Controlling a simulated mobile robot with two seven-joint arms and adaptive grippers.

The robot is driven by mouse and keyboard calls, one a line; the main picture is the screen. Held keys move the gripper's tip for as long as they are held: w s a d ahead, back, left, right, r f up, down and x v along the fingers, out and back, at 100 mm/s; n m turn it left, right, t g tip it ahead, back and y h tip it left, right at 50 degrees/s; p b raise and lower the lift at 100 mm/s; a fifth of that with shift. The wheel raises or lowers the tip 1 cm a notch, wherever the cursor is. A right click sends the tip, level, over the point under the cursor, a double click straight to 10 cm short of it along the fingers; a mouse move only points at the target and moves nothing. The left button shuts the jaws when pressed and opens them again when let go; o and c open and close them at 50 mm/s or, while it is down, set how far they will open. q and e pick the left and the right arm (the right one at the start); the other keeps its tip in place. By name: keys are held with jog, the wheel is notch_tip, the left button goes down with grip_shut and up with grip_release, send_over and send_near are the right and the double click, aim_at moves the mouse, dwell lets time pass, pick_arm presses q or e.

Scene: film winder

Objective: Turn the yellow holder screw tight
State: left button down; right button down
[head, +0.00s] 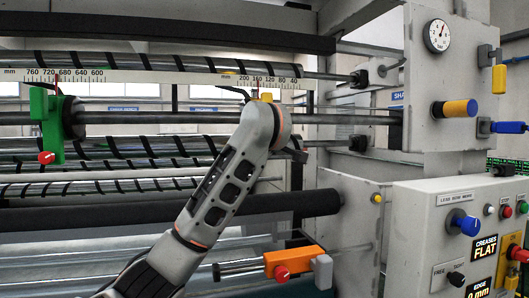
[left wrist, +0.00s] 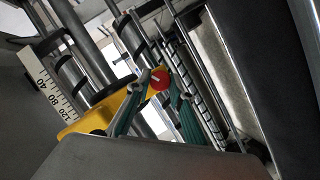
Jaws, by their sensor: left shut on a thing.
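The yellow holder (head: 266,97) shows only as a small patch on the ruled bar in the head view, mostly hidden by my left arm. In the left wrist view its yellow body (left wrist: 92,112) lies by the scale, partly behind my gripper. The holder's red screw (left wrist: 158,79) has a pale line across its face. My left gripper (left wrist: 168,91) has its two green-padded fingers around the red screw, shut on it. In the head view the fingers and the screw are hidden by the wrist. My right gripper is in neither view.
A green holder (head: 51,120) with a red screw stands at the left of the bar. An orange holder (head: 290,261) sits on a lower rod. Rollers run close around my left arm. A control panel (head: 445,250) is at the right.

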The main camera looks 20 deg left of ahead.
pick_arm(q)
jog(key=shift+f, duration=0.1)
jog(key=c, duration=1.8)
grip_release()
jog(key=v, duration=1.2)
